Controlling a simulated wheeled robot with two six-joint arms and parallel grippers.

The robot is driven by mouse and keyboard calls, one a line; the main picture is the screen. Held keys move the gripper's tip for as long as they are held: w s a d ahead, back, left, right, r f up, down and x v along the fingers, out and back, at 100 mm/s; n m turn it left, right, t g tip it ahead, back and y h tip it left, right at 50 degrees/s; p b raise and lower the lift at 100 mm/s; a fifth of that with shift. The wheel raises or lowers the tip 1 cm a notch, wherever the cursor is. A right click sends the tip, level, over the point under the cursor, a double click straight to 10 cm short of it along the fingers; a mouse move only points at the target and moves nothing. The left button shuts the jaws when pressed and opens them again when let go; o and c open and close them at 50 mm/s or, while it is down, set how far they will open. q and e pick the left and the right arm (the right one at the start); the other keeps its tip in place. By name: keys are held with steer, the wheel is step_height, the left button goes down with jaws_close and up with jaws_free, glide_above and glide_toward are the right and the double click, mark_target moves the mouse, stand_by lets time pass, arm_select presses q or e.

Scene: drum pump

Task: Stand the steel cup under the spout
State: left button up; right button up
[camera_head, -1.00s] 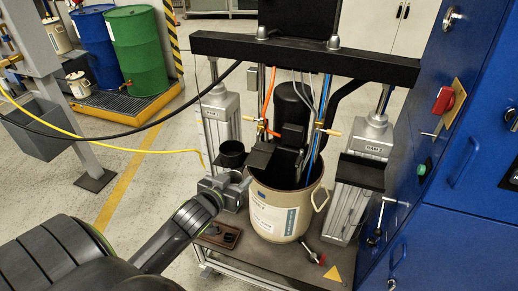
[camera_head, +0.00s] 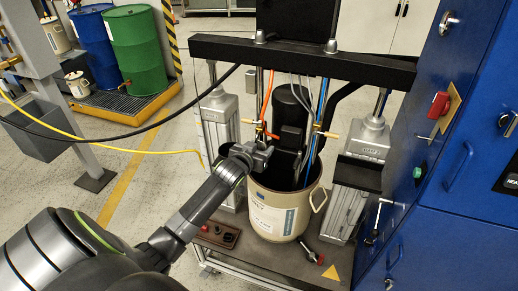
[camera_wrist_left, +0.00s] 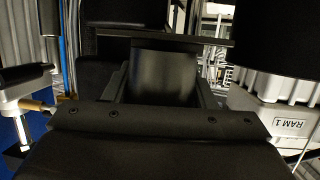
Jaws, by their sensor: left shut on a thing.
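My left gripper (camera_head: 258,153) is over the left rim of the cream drum (camera_head: 273,218), in front of the dark pump parts. In the left wrist view, its fingers (camera_wrist_left: 163,88) are shut on a dark, smooth cylinder that I take for the steel cup (camera_wrist_left: 163,72). The cup looks upright. A flat dark plate (camera_wrist_left: 105,40) crosses just above its top; I cannot tell whether they touch. In the head view the gripper and wrist hide the cup. I cannot make out the spout clearly. My right gripper is not in view.
A black round pot (camera_wrist_left: 275,35) is close at the right in the wrist view, by the RAM 1 column (camera_wrist_left: 285,123). Hoses (camera_head: 324,115) and the pump body (camera_head: 291,105) rise from the drum. A blue cabinet (camera_head: 440,150) stands right. A crossbeam (camera_head: 310,60) spans above.

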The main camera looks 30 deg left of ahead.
arm_select(q)
steer(key=shift+s+f, duration=0.15)
steer(key=shift+s, duration=0.05)
steer(key=shift+f, duration=0.2)
steer(key=o, duration=1)
steer(key=shift+r, duration=0.15)
steer(key=shift+s, duration=0.15)
steer(key=v, duration=1.1)
steer(key=shift+s+r, duration=0.2)
steer(key=shift+s, duration=0.1)
steer(key=shift+f, duration=0.15)
